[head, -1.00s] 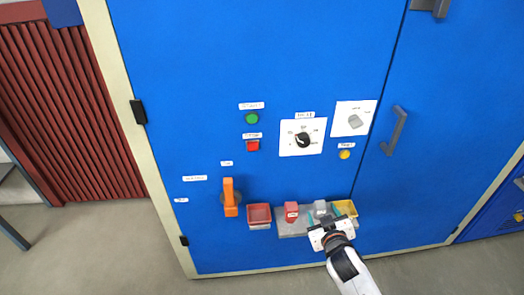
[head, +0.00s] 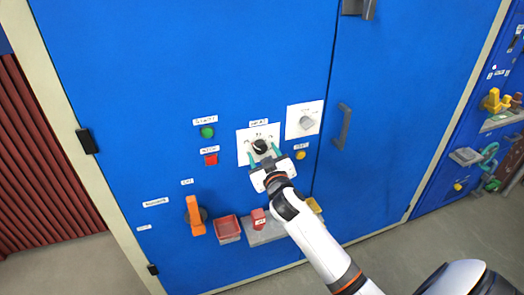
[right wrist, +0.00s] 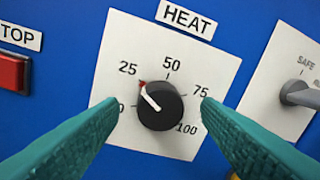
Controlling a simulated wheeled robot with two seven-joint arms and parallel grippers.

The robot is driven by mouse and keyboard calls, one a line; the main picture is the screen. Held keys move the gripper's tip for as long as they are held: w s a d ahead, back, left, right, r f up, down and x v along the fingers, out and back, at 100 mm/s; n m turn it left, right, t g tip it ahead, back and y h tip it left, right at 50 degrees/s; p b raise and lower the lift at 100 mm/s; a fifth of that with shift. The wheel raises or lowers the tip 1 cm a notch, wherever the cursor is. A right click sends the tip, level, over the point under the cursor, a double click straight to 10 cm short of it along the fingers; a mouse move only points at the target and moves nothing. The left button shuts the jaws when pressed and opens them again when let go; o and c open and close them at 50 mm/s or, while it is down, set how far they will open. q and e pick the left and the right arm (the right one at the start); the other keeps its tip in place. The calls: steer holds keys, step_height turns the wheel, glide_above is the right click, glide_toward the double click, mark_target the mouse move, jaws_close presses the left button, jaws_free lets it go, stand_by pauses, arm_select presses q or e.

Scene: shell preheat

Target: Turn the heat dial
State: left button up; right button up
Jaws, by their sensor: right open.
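The heat dial (head: 260,146) is a round black knob on a white plate (head: 243,153) under a HEAT label on the blue cabinet. In the right wrist view the dial (right wrist: 160,107) has a white pointer aimed up-left, close to 25, where a small red mark shows. The scale reads 25, 50, 75 and 100. My right gripper (head: 263,154) is open in front of the plate. Its teal fingers (right wrist: 158,110) stand to the left and right of the dial, with visible gaps to the knob. My left gripper is not in view.
A green button (head: 207,132) and red STOP button (head: 211,159) sit left of the dial. A grey selector (head: 306,123) and yellow button (head: 300,155) are on the right. An orange lever (head: 195,216), red tray (head: 227,229) and red padlock-like block (head: 258,218) are below.

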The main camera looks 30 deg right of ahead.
steer(key=shift+x, duration=0.8)
steer(key=shift+c, duration=0.6)
steer(key=c, duration=0.9)
steer(key=shift+o, duration=0.2)
steer(key=shift+n, duration=0.3)
steer(key=n, duration=0.5)
steer(key=shift+f+p, duration=0.15)
steer(key=shift+p, duration=0.25)
steer(key=n, duration=0.6)
steer(key=shift+f+n+t+p, duration=0.15)
steer(key=shift+n+t+p, duration=0.15)
steer(key=shift+y, duration=0.4)
